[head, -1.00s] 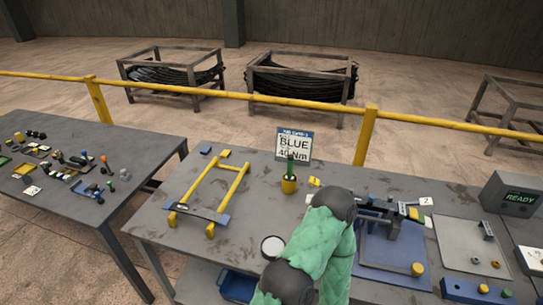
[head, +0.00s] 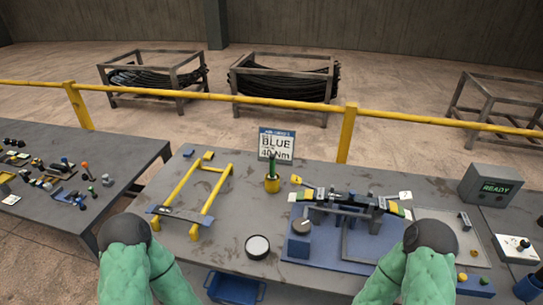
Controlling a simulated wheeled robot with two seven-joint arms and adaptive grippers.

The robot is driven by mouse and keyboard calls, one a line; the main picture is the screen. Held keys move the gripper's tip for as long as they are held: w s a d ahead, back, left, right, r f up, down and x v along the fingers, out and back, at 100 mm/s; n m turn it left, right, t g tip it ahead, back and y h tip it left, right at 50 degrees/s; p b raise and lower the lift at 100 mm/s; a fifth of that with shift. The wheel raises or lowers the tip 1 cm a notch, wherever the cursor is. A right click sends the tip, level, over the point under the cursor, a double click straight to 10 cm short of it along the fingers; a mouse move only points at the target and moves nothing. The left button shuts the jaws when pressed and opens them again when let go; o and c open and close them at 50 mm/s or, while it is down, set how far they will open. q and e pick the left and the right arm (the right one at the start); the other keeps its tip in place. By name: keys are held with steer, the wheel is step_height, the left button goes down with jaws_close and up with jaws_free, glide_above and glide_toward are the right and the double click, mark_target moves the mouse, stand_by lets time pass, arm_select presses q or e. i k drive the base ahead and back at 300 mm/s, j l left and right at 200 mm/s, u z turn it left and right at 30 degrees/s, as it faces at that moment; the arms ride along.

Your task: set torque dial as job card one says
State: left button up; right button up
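The job card (head: 276,146) stands upright at the back of the near table and reads "BLUE" and "40 Nm"; its small header is too blurred to read. A white-topped control box (head: 517,249) with a dark knob sits at the right edge; it may carry the torque dial, but its setting is too small to read. My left arm (head: 140,270) rises at the lower left and my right arm (head: 405,275) at the lower right, in front of the blue fixture. Neither gripper's fingers can be made out.
A yellow frame (head: 184,188), a yellow cup (head: 272,184) with a green handle, a round white-faced dish (head: 257,247) and a grey "READY" display box (head: 490,184) stand on the table. A blue bin (head: 235,289) is below its front edge. A second table (head: 60,220) is at left.

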mark_target(524, 244)
steer(key=k+l, duration=0.1)
steer(key=l, duration=1.1)
steer(key=k+u, duration=0.05)
